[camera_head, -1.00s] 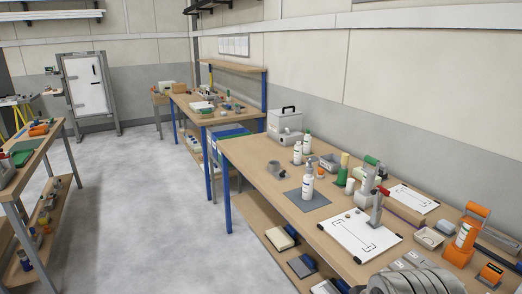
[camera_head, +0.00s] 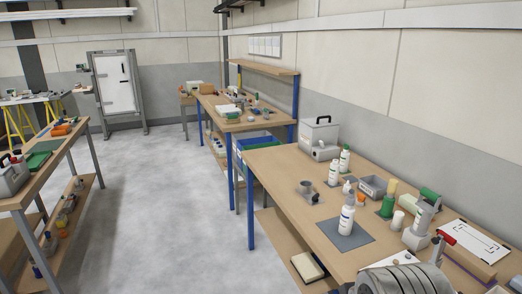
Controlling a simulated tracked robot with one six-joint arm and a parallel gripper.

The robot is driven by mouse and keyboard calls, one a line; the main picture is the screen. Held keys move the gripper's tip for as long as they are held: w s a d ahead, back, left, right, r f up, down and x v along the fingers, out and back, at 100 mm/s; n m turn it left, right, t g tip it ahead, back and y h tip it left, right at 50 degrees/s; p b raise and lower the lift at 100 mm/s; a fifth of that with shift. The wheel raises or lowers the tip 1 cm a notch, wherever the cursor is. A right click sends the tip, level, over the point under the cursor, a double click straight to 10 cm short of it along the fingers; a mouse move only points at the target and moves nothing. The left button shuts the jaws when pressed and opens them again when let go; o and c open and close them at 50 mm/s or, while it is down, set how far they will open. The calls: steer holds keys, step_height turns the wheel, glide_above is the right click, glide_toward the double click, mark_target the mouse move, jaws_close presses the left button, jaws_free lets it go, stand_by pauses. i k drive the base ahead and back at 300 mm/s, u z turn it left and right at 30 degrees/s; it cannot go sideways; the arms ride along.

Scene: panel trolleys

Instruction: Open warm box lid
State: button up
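A pale grey box (camera_head: 318,140) with a black handle on top stands at the far end of the right-hand workbench, close to the wall. It looks like the warm box, and its lid (camera_head: 319,124) appears shut. A rounded knob or fitting shows low on its front. A ribbed grey part of my own body fills the bottom right of the view. My gripper is not in view, so its state and hold are hidden.
The right bench (camera_head: 270,165) carries white bottles (camera_head: 347,214), a grey mat (camera_head: 342,235), a grey tray (camera_head: 372,187) and a grey cup-like fixture (camera_head: 308,190). Another bench (camera_head: 42,165) stands at the left. The floor (camera_head: 160,200) between them is clear.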

mark_target(319, 118)
steer(key=u, duration=0.25)
steer(key=i, duration=1.45)
steer(key=u, duration=0.4)
steer(key=i, duration=2.35)
steer(key=u, duration=0.1)
